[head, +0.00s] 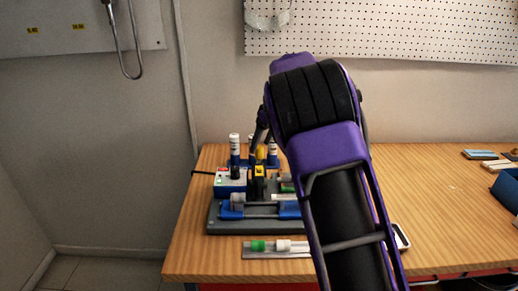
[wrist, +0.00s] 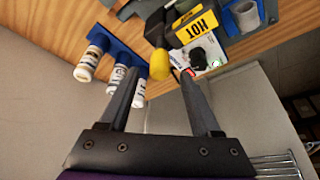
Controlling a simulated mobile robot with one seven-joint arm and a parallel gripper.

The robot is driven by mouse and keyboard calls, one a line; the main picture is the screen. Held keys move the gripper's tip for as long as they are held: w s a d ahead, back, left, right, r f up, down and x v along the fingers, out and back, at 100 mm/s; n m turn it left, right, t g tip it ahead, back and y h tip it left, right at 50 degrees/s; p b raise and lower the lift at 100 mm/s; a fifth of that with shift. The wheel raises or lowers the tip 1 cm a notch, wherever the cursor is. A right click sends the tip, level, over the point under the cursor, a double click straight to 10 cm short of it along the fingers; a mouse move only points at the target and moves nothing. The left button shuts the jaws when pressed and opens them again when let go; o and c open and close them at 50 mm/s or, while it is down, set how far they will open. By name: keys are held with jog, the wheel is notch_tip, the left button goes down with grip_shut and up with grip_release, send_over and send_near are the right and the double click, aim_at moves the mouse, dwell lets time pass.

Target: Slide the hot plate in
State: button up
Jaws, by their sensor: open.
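The hot plate (wrist: 196,24) is a black block with a yellow HOT label, shown upside down at the top of the wrist view. In the head view the hot plate (head: 258,183) stands on a grey board on the bench, beside a white and blue box. A yellow rounded knob (wrist: 160,65) projects from the black unit. My gripper (wrist: 162,78) is open, with its fingers on either side of the knob in the picture. I cannot tell whether they touch it. In the head view my arm hides most of the gripper and part of the board.
White bottles (wrist: 90,62) stand in a blue rack (wrist: 120,50) close to one finger. The white box (head: 230,180) with lit red display sits left of the hot plate. A grey tray (head: 262,254) lies in front. The bench right of my arm is mostly clear.

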aim_at(260, 147)
jog(key=shift+x, duration=1.6)
grip_shut()
